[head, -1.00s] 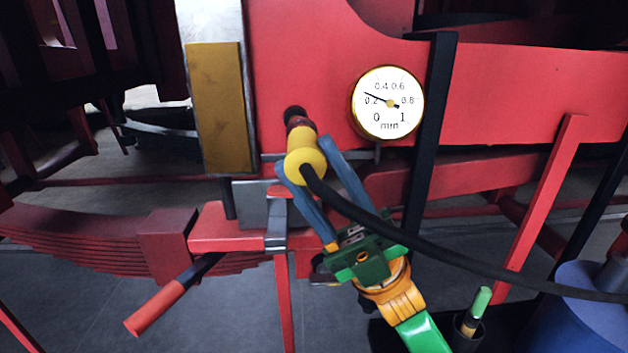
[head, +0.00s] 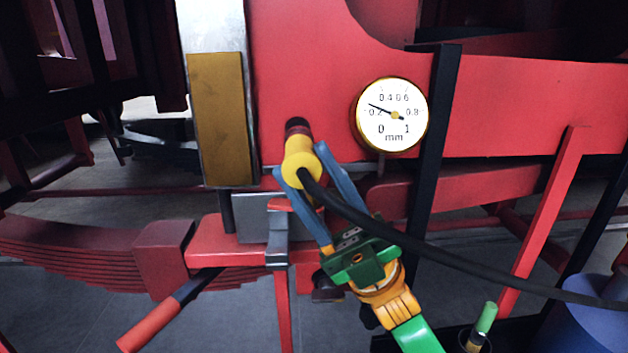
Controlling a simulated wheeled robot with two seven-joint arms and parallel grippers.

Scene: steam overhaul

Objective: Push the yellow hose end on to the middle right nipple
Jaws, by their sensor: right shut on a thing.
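The yellow hose end (head: 299,160) is at the red frame plate, with its black hose (head: 420,246) trailing away to the right. My right gripper (head: 300,166) has its two blue fingers shut on the yellow hose end from below. A dark red-brown nipple (head: 297,127) shows just above the hose end's far rim, in line with it. The hose end covers the nipple's lower part, so I cannot tell how far it sits over it. My left gripper is not in view.
A round dial gauge (head: 391,115) stands right of the hose end, beside a black upright bar (head: 430,150). A brass-coloured block (head: 222,120) is at left. A red-handled lever (head: 150,326) and a red bracket (head: 225,242) are below. A blue drum (head: 585,320) stands at lower right.

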